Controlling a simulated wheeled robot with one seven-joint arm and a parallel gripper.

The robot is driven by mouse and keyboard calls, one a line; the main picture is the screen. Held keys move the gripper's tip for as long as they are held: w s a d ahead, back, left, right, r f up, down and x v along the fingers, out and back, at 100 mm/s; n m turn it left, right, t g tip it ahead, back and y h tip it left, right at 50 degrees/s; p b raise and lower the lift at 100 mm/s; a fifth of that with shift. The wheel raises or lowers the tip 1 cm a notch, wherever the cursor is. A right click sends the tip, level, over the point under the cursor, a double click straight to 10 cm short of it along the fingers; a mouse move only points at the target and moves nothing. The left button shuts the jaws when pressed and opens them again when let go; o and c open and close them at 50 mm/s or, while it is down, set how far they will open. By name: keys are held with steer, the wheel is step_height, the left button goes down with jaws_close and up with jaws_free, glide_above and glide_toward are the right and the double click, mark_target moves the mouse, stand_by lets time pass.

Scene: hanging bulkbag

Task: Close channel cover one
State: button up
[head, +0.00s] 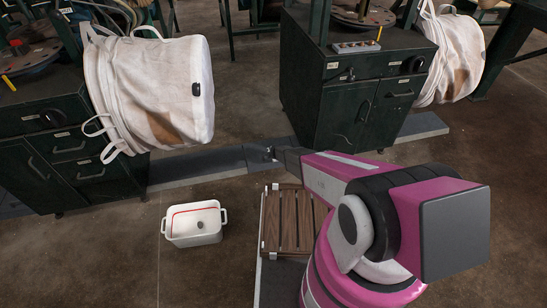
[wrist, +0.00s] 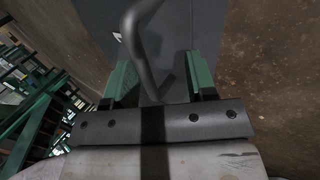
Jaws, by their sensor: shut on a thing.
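A long grey floor channel (head: 190,168) runs between the dark cabinets, with a darker grey cover section (head: 229,157) near my gripper. My gripper (head: 272,154) is at the channel. In the wrist view a curved grey handle (wrist: 143,45) comes up between the green fingers of my gripper (wrist: 160,80), which is shut on it. Behind the handle is a flat grey panel (wrist: 190,25) of the channel or its cover. I cannot read any number on the cover. My arm hides part of the channel to the right.
A white tub (head: 193,240) and a slatted wooden platform (head: 290,220) stand on the floor in front of the channel. Dark green cabinets (head: 345,100) stand behind it. White bulk bags (head: 150,85) hang at left and upper right. Brown floor is clear around the tub.

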steer(key=v, duration=0.9)
steer(key=shift+s+r, duration=0.2)
steer(key=shift+r, duration=0.1)
steer(key=shift+d, duration=0.1)
steer(key=s+d+r+m+g, duration=0.1)
steer(key=s+d+r+m, duration=0.25)
steer(key=r, duration=0.45)
steer(key=s+d+r+m+g+h, duration=0.1)
steer(key=s+d+r+m, duration=0.3)
steer(key=r, duration=0.4)
steer(key=s+d+r+m+g, duration=0.1)
steer(key=s+d+r+m, duration=0.2)
steer(key=d+r, duration=0.3)
steer(key=s+d+r+m+g, duration=0.1)
steer(key=s+d+r+m, duration=0.2)
steer(key=s+r+m, duration=0.2)
steer(key=s+d+r+m+g, duration=0.2)
steer(key=s+d+r+m, duration=0.2)
steer(key=s+r, duration=0.6)
step_height(320, 180, up, 3)
steer(key=shift+d+r+m+g+h, duration=0.2)
steer(key=shift+m+g+h, duration=0.15)
steer(key=shift+m, duration=0.5)
